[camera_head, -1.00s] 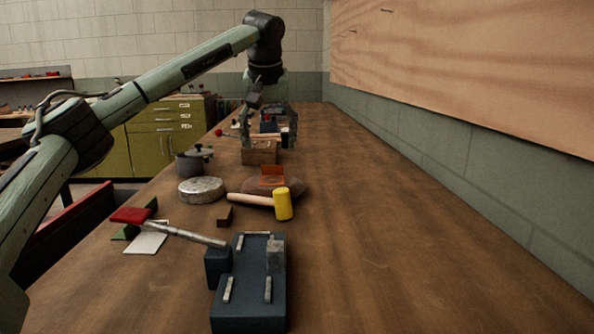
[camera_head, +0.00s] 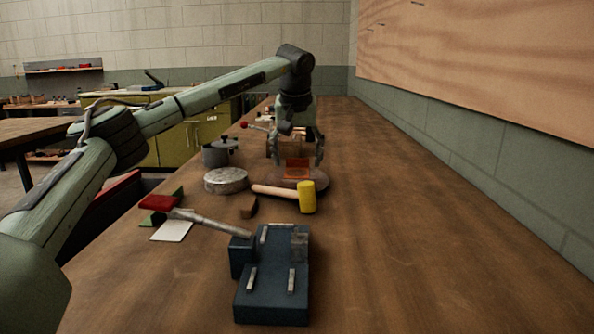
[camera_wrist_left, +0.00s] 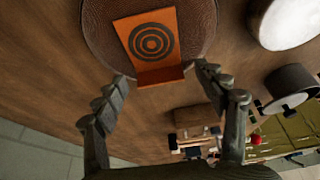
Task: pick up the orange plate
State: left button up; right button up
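The orange plate (camera_head: 297,168) is a bent piece with a dark ring target on its face. It rests on a round brown pad (camera_head: 318,180) on the workbench, and it shows clearly in the left wrist view (camera_wrist_left: 152,42). My left gripper (camera_head: 297,160) points down just above and behind the plate. Its fingers are spread wide and empty, and in the left wrist view (camera_wrist_left: 165,80) the plate's flanged edge lies just beyond and between the fingertips, apart from them. My right gripper is not in view.
A yellow-headed mallet (camera_head: 307,197) lies in front of the pad. A round metal disc (camera_head: 226,181) and a dark pot (camera_head: 216,155) stand to the left. The bench's right side is clear.

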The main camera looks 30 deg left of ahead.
aim_at(297, 168)
pick_arm(q)
jog(key=c, duration=1.1)
jog(key=shift+o, duration=0.2)
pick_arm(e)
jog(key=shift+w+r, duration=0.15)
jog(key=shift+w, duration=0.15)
pick_arm(q)
jog(key=shift+r, duration=0.15)
